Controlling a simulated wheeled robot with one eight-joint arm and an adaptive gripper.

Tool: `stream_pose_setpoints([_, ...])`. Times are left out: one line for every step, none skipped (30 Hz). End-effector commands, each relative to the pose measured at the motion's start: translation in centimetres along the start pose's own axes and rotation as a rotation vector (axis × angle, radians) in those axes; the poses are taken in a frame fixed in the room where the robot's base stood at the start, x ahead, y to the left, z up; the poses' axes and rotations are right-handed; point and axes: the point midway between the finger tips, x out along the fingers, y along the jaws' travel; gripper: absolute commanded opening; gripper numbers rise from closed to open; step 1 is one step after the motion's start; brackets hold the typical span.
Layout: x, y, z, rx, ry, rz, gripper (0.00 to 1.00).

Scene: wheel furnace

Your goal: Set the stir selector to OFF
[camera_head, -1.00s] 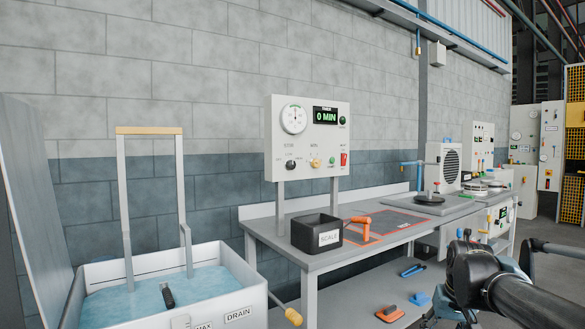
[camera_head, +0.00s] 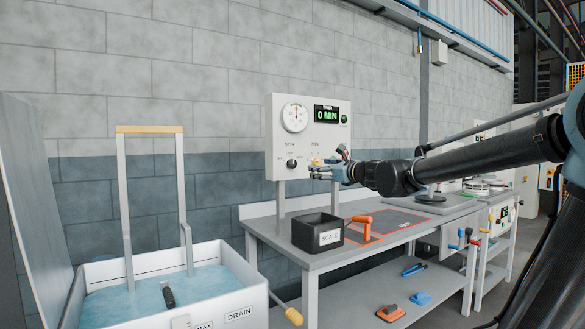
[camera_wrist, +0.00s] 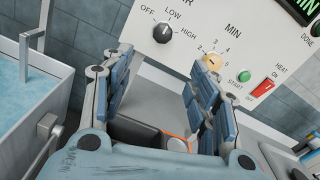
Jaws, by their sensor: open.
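The stir selector (camera_head: 291,163) is a black knob low on the left of the white control panel (camera_head: 270,130). In the wrist view, the knob (camera_wrist: 163,33) has the labels OFF, LOW and HIGH around it. Its light mark seems to face LOW, but it is too small to be sure. My gripper (camera_head: 318,168) is in front of the panel's lower part, just right of the knob in the head view. In the wrist view, my gripper (camera_wrist: 158,75) is open and empty, with its fingers spread below the knob and apart from it.
A yellowish MIN dial (camera_wrist: 212,61), a green START button (camera_wrist: 244,76) and a red HEAT switch (camera_wrist: 262,89) sit close by on the panel. Below are a black SCALE bin (camera_head: 303,235) and an orange-handled tool (camera_head: 361,222). A water tank (camera_head: 245,273) stands at the left.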

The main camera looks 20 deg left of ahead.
Motion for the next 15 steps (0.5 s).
stream_pose_setpoints([0.5,0.0,0.3,0.037,-0.005,-0.007,0.54])
stream_pose_setpoints([0.7,-0.1,0.4,0.053,-0.008,-0.01,0.54])
stream_pose_setpoints([1.0,-0.1,0.5,0.069,-0.01,-0.014,0.54])
stream_pose_setpoints([1.1,-0.2,0.5,0.075,-0.01,-0.016,0.54])
stream_pose_setpoints([1.3,-0.2,0.6,0.079,-0.011,-0.017,0.54])
stream_pose_setpoints([1.6,-0.3,0.6,0.081,-0.011,-0.018,0.54])
stream_pose_setpoints([1.8,-0.3,0.6,0.08,-0.011,-0.018,0.54])
stream_pose_setpoints([2.0,-0.3,0.6,0.08,-0.011,-0.018,0.54])
stream_pose_setpoints([2.4,-0.3,0.6,0.079,-0.01,-0.017,0.54])
stream_pose_setpoints([2.7,-0.3,0.6,0.079,-0.01,-0.017,0.54])
stream_pose_setpoints([3.1,-0.3,0.6,0.078,-0.01,-0.017,0.54])
stream_pose_setpoints([3.6,-0.3,0.6,0.078,-0.011,-0.016,0.54])
stream_pose_setpoints([4.0,-0.3,0.6,0.077,-0.011,-0.016,0.54])
stream_pose_setpoints([4.4,-0.3,0.6,0.077,-0.01,-0.016,0.54])
stream_pose_setpoints([4.9,-0.3,0.6,0.077,-0.01,-0.016,0.54])
